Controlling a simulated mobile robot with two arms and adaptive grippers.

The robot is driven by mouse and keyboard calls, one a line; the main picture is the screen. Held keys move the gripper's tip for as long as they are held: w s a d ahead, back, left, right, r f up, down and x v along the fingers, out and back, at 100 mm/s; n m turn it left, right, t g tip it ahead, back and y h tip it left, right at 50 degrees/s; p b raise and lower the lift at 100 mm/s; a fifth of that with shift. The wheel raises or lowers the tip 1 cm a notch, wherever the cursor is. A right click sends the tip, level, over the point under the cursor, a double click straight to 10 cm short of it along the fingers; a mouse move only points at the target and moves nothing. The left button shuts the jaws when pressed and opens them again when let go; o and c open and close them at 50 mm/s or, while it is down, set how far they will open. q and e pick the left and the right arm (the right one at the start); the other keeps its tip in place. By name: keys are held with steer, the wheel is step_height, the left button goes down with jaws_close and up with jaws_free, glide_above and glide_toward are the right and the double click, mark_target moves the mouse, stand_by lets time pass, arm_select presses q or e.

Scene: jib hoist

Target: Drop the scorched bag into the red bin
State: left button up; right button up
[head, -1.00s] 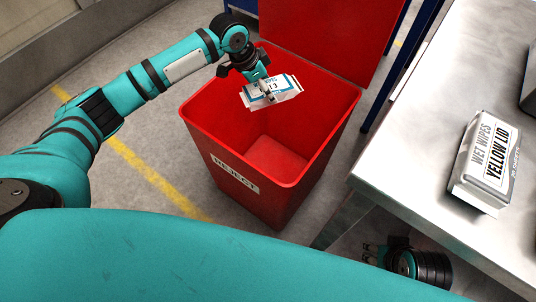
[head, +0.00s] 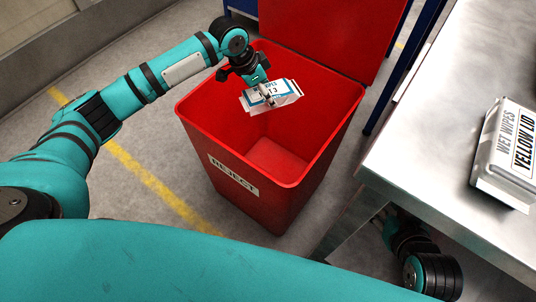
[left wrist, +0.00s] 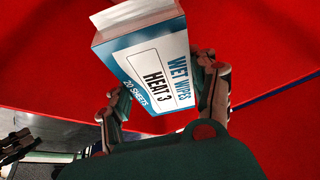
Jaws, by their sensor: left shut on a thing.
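My left gripper (head: 265,92) is shut on a white and blue wet wipes bag (head: 284,92). It holds the bag, tilted, over the open mouth of the red bin (head: 238,150), towards its far side. In the left wrist view the bag (left wrist: 150,58) sits between the two fingers (left wrist: 165,95) and reads "HEAT 3" and "20 SHEETS". I see no clear scorch mark on it. The bin carries a "REJECT" label, and its visible inside looks empty. My right gripper (head: 381,216) is low beside the table, partly hidden, and its fingers are unclear.
A metal table (head: 425,135) stands at the right, close to the bin. A white "YELLOW LID" wipes pack (head: 508,150) lies on it. A red panel (head: 325,35) rises behind the bin. The floor left of the bin is clear, with a yellow line (head: 150,178).

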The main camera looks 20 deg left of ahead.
stand_by(0.3)
arm_select(q)
steer(key=o, duration=1.2)
steer(key=v, duration=1.2)
steer(key=shift+s+f, duration=0.1)
